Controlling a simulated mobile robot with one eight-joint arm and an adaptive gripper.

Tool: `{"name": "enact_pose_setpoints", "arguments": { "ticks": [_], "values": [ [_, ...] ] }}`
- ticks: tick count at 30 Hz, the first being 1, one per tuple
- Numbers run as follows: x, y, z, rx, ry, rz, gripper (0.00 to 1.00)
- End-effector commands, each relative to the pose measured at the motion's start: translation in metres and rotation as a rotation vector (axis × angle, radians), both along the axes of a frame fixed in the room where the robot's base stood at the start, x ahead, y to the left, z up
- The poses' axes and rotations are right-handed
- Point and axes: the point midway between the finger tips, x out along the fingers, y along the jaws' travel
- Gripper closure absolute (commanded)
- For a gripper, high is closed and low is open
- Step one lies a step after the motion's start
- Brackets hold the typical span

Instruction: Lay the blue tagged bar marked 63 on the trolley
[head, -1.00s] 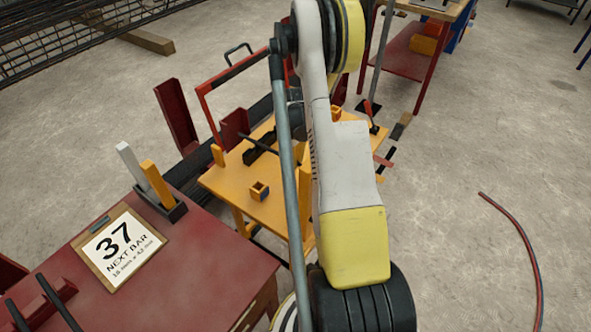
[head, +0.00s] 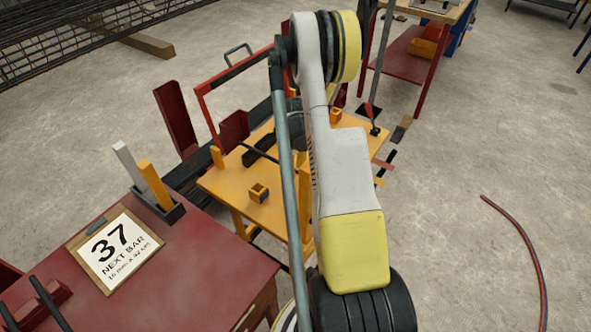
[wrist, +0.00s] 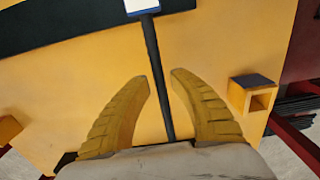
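The trolley (head: 225,183) has a yellow-orange top and a red frame handle; my arm hides part of it in the head view. In the wrist view its yellow top (wrist: 85,75) fills most of the picture. A dark bar (wrist: 153,50) with a white, blue-edged tag (wrist: 142,6) runs over this top. The tag is cut by the frame edge and its number cannot be read. My gripper (wrist: 159,76) has its two yellow fingers apart, with the bar passing between the tips in the picture. Whether the bar lies on the top or just above it, I cannot tell.
A red table (head: 205,265) at the left carries a sign (head: 117,250) reading 37 NEXT BAR, and dark bars (head: 50,300) in a red rack. Small orange square sockets (head: 259,193) stand on the trolley. A red-dark hose (head: 525,245) lies on open floor at right.

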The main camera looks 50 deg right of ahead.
Motion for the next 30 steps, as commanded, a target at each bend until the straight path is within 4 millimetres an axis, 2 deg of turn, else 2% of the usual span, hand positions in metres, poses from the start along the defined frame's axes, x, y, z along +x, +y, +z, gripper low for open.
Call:
{"name": "enact_pose_setpoints", "arguments": {
  "ticks": [5,12,15,20,26,29,30],
  "values": [
    [0.000,0.000,0.028,0.000,0.000,0.000,0.73],
    [0.000,0.000,0.084,0.000,0.000,0.000,0.73],
    [0.000,0.000,0.101,0.000,0.000,0.000,0.73],
    [0.000,0.000,0.118,0.000,0.000,0.000,0.73],
    [0.001,0.001,0.123,-0.001,-0.001,0.000,0.73],
    [0.006,0.012,0.137,-0.011,-0.013,0.001,0.73],
    [0.010,0.021,0.148,-0.019,-0.023,0.001,0.73]
  ]
}}
